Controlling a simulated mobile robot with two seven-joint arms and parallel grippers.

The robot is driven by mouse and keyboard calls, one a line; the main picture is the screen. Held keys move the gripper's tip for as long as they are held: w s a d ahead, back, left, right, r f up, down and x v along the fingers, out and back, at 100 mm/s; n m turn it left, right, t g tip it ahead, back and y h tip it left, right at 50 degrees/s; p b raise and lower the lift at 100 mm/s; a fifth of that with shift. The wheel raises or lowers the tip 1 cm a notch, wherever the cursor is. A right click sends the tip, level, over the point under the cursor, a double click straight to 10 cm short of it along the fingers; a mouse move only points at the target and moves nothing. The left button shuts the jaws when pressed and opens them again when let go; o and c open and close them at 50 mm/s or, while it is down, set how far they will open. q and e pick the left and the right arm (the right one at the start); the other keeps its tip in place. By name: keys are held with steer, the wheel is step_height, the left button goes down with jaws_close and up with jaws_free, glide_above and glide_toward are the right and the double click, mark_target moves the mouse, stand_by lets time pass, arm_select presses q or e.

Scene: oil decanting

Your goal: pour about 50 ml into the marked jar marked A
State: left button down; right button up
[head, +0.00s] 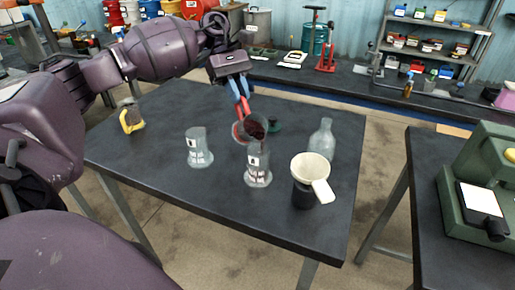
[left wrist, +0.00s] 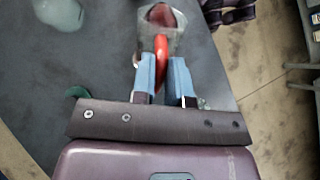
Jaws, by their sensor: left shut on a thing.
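My left gripper (head: 241,98) is shut on the red handle of a clear jug (head: 248,130). The jug is tilted and holds dark red liquid; it also shows in the left wrist view (left wrist: 160,18) beyond my fingers (left wrist: 166,82). Its mouth is at the top of a clear jar (head: 258,174) with a label and marks. I cannot tell whether they touch or whether liquid is flowing. Another clear labelled jar (head: 199,148) stands upright to the left. The label letters are too small to read, so I cannot tell which is A. My right gripper is not in view.
A clear bottle (head: 321,140) and a white funnel (head: 310,168) on a dark vessel (head: 303,194) stand to the right. A dark green object (head: 274,125) lies behind the jug. A yellow-and-dark item (head: 131,118) stands at the left. The dark table (head: 230,218) is clear in front.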

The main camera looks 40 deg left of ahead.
arm_select(q)
steer(key=shift+w+d+t+y+p, duration=0.1)
steer(key=shift+d+t+y+p, duration=0.05)
steer(key=shift+t+y+p, duration=0.2)
steer(key=shift+w+y, duration=0.1)
steer(key=shift+y, duration=0.15)
steer(key=shift+w+a, duration=0.1)
steer(key=shift+a, duration=0.1)
steer(key=shift+a+p, duration=0.1)
steer(key=shift+p, duration=0.2)
steer(key=shift+r+y, duration=0.2)
steer(key=shift+y, duration=0.2)
